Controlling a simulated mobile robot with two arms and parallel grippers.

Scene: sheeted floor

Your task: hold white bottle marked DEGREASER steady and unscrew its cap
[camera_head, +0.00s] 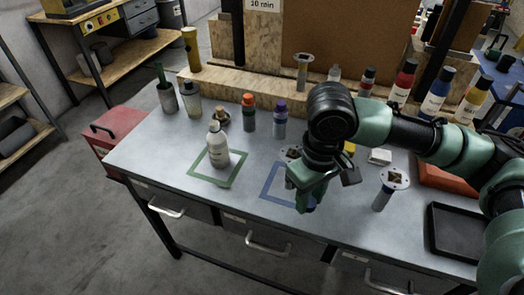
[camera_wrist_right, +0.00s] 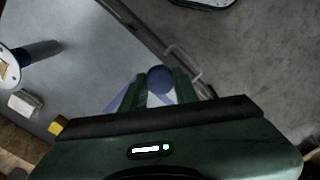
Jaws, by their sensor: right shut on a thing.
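A white bottle (camera_head: 217,152) stands upright inside the green square outline on the workbench, left of centre. Its pale cap (camera_head: 214,127) sits on top; its label is too small to read. My right gripper (camera_head: 305,204) is over the front of the bench by the blue square outline (camera_head: 268,190), apart from the white bottle and to its right. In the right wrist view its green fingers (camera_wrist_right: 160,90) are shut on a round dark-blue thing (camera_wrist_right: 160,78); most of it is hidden. My left gripper is not in view.
Bottles with orange (camera_head: 248,112) and purple (camera_head: 280,118) caps stand behind. A round-plated tool (camera_head: 386,188) and black tray (camera_head: 455,232) are at right. Bench left of the white bottle is clear.

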